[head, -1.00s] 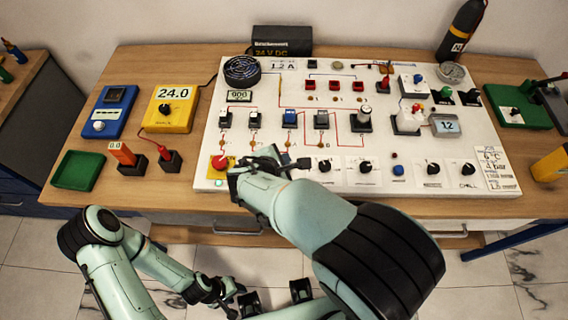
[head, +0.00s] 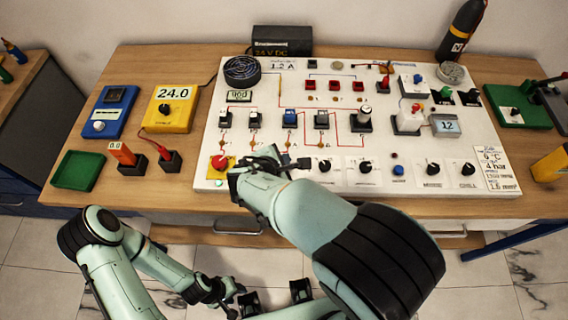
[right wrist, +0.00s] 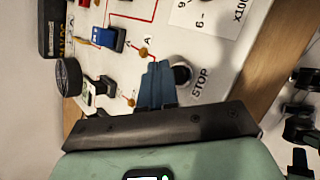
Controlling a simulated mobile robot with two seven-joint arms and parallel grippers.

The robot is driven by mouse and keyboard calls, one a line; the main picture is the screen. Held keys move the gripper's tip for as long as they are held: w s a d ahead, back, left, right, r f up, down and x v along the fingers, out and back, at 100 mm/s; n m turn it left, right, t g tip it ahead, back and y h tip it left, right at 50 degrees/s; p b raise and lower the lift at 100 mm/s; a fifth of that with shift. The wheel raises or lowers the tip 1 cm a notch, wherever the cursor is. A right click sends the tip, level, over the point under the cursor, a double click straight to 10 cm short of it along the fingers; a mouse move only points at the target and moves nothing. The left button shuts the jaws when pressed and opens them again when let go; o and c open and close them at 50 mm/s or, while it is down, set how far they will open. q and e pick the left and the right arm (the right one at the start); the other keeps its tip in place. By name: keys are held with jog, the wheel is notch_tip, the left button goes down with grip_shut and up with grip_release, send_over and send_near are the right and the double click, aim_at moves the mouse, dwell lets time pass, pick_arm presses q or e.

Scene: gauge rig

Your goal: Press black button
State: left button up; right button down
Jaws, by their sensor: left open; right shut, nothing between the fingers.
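A black round button (right wrist: 181,75) sits on the white panel beside the printed word STOP in the right wrist view. In the head view my right gripper and arm hide that spot. My right gripper (right wrist: 157,70) is shut and empty, its blue-grey fingers pointing at the panel right beside the button. I cannot tell whether they touch it. The right gripper (head: 272,155) also shows over the panel's front left part in the head view. My left gripper (head: 238,298) is open and empty, low in front of the table.
The white panel (head: 440,150) carries several switches, knobs and lamps. A red mushroom button (head: 220,162) on yellow stands left of my right gripper. A blue button (head: 398,170) and black knobs (head: 433,169) line the front right. A green tray (head: 78,170) lies on the left.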

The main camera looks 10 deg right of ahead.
pick_arm(q)
jog(key=shift+s+f+b, duration=0.2)
jog(key=shift+f+b, duration=0.15)
pick_arm(e)
jog(key=shift+f, duration=0.45)
pick_arm(q)
jog(key=shift+s+f+b, duration=0.2)
jog(key=shift+f+b, duration=0.15)
jog(key=shift+f, duration=0.1)
pick_arm(e)
jog(key=shift+f, duration=0.5)
pick_arm(q)
jog(key=shift+r, duration=0.15)
pick_arm(e)
jog(key=shift+r, duration=0.1)
pick_arm(q)
jog(key=shift+w+r+p, duration=0.5)
jog(key=shift+r+p, duration=0.3)
pick_arm(e)
jog(key=shift+r, duration=0.85)
jog(key=shift+r, duration=0.1)
